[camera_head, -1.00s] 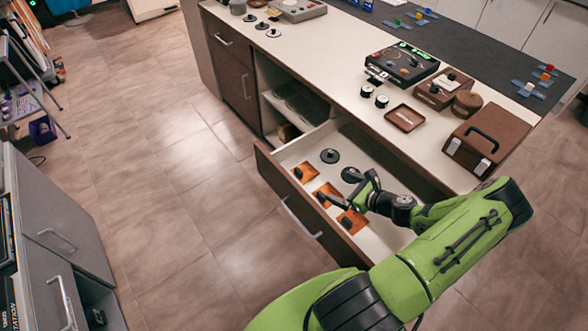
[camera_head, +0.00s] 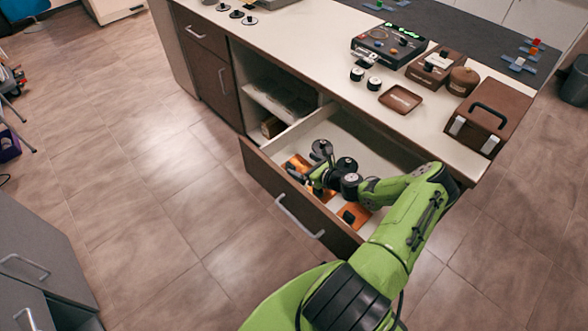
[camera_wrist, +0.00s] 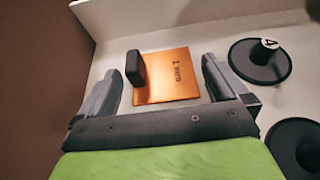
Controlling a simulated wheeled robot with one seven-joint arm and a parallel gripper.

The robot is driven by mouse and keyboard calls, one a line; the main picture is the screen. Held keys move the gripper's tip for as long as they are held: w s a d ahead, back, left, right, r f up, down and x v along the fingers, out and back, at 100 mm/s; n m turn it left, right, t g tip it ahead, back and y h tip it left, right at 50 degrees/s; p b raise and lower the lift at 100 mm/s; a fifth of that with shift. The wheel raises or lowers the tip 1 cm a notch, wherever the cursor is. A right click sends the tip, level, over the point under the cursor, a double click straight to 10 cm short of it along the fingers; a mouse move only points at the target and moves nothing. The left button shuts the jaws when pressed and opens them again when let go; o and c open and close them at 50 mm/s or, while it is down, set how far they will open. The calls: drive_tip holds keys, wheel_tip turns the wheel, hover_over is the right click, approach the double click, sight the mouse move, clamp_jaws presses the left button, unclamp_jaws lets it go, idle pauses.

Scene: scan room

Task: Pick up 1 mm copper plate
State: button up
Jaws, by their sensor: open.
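In the wrist view a square copper plate (camera_wrist: 168,78), marked 1 mm, lies flat on the drawer floor. A black handle (camera_wrist: 135,68) stands up near its left edge. My gripper (camera_wrist: 162,72) is open and empty, with one finger on each side of the plate in the picture; the left finger is near the handle. I cannot tell the gripper's height above the plate. In the head view the plate (camera_head: 299,162) appears to be the far-left copper one in the open drawer, partly hidden by my gripper (camera_head: 312,172).
Another copper plate (camera_head: 354,215) lies nearer in the drawer (camera_head: 365,143). Black discs with knobs lie right of the 1 mm plate, one (camera_wrist: 260,65) marked 4. The drawer's side wall (camera_wrist: 180,14) is just beyond the plate. A counter (camera_head: 330,70) with instruments and a brown case (camera_head: 487,118) stands above.

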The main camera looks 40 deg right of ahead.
sight(298, 167)
drive_tip(key=x, duration=0.3)
drive_tip(key=shift+w+f+b, duration=0.25)
drive_tip(key=shift+w+b, duration=0.05)
drive_tip(key=shift+b, duration=0.1)
drive_tip(key=shift+r, duration=0.1)
drive_tip(key=c, duration=0.8)
